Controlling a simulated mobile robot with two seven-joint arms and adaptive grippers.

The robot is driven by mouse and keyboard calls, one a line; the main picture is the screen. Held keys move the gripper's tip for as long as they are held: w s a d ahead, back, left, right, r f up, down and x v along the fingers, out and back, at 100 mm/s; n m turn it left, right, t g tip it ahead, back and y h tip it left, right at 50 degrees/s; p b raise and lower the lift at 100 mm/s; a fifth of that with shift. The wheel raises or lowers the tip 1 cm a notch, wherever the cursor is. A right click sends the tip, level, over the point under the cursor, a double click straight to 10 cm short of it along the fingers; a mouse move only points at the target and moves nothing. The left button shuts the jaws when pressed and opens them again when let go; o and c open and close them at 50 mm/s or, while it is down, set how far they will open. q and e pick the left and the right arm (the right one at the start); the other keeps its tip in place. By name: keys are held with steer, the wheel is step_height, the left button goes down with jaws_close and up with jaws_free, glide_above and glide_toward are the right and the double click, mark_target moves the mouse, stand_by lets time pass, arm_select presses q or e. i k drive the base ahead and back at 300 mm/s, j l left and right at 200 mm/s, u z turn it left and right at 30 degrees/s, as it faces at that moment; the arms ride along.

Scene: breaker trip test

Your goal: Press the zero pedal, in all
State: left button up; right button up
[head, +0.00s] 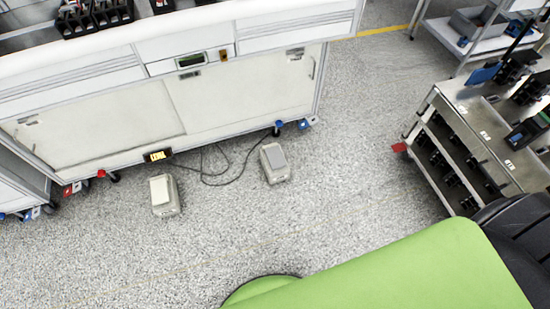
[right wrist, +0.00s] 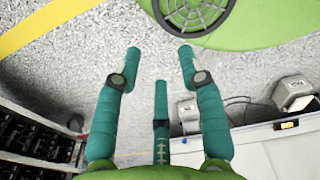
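Two grey foot pedals stand on the speckled floor in front of the white bench in the head view. One pedal (head: 164,195) is on the left and the other pedal (head: 275,163) is further right, with a dark cable near it. I cannot read which is the zero pedal. In the right wrist view, the pedals show at right (right wrist: 292,90) and near the middle (right wrist: 188,110), beyond my fingers. My right gripper (right wrist: 160,62) has its three teal fingers spread, with nothing between them, apart from both pedals. My left gripper is in neither view.
The white bench (head: 240,85) on casters closes off the back. A cable (head: 228,172) runs on the floor between the pedals. A metal cart (head: 470,150) stands at right. The floor before the pedals is clear.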

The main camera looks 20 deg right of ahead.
mark_target(276, 159)
steer(key=i+l, duration=0.3)
steer(key=i, duration=0.2)
steer(key=i+l, duration=0.3)
steer(key=i, duration=0.15)
steer(key=i+l, duration=0.3)
steer(key=i, duration=0.2)
